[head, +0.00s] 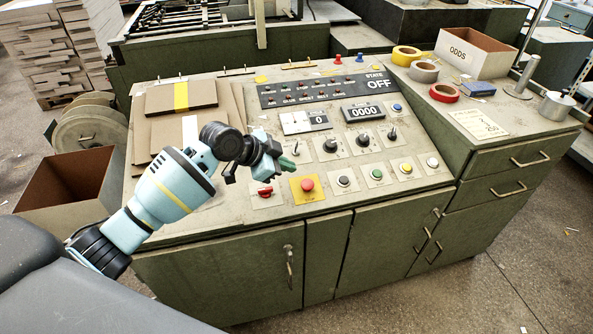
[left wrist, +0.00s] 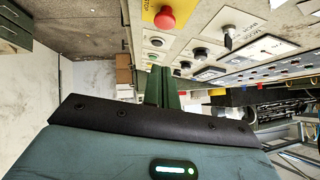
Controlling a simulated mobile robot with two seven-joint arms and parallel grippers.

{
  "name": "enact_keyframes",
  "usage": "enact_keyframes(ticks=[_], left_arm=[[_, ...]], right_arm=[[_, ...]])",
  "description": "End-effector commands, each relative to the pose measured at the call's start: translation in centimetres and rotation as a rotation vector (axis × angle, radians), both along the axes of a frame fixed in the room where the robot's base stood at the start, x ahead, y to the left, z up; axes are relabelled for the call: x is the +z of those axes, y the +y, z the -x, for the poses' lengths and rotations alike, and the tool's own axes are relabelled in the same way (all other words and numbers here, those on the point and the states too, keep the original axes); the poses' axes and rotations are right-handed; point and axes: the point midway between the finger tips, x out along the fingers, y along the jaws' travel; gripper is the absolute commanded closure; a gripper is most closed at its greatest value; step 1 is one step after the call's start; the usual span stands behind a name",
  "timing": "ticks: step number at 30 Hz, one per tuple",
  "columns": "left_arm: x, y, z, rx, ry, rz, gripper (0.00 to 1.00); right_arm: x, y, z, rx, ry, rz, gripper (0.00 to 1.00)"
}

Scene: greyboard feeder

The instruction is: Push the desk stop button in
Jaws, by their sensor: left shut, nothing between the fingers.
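The desk stop button (head: 307,185) is a red mushroom head on a yellow square plate near the front edge of the sloping desk panel. It stands proud of its plate. In the left wrist view the red button (left wrist: 165,18) shows at the top, on its yellow plate (left wrist: 155,6). My left gripper (head: 288,163) is above the panel, up and left of the button in the head view, and apart from it. Its green fingers (left wrist: 161,88) are shut with nothing between them. My right gripper is in neither view.
A red switch (head: 265,191) sits just left of the stop button, and a black button (head: 343,182) just right. Black knobs and coloured buttons fill the panel beyond. A display (head: 376,85) reads OFF. Flat brown boards (head: 160,130) lie at the panel's left.

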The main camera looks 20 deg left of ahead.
Motion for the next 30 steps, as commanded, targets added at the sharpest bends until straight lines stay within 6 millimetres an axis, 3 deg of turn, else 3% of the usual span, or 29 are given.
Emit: enact_keyframes(ticks=[7,24,27,30], left_arm=[[1.9,1.3,1.4,0.000,-0.002,0.000,1.00],[2.1,1.4,1.6,0.000,-0.002,0.002,1.00],[1.4,1.2,1.8,0.008,0.003,0.007,1.00],[-0.9,0.5,2.9,0.036,0.018,0.027,1.00]], right_arm=[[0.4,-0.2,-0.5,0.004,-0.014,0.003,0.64],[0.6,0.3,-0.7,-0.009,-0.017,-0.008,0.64],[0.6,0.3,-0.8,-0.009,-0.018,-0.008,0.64],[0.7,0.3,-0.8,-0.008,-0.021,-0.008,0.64]])
